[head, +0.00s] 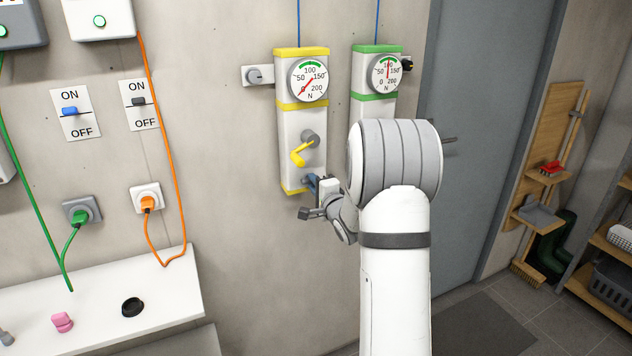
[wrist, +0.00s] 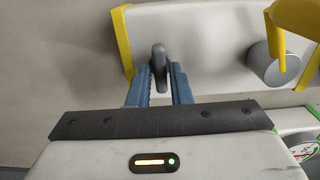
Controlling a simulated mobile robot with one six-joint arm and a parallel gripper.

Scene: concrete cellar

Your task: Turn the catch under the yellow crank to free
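The yellow-banded wall unit (head: 290,130) carries a crank with a yellow handle (head: 299,157) that points down and left from its grey hub. The crank also shows at the upper right of the wrist view (wrist: 290,30). Below the crank, near the unit's bottom yellow band, is the small grey catch (wrist: 158,57). My gripper (wrist: 160,72) is at the catch, with one blue finger on each side of it and little gap showing. It looks shut on the catch. In the head view my gripper (head: 311,181) hides the catch.
A gauge (head: 308,80) sits on top of the yellow unit. A green-banded unit (head: 373,100) stands to its right, partly behind my arm. A grey door (head: 480,130) is further right. A white ledge (head: 170,290) is at lower left.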

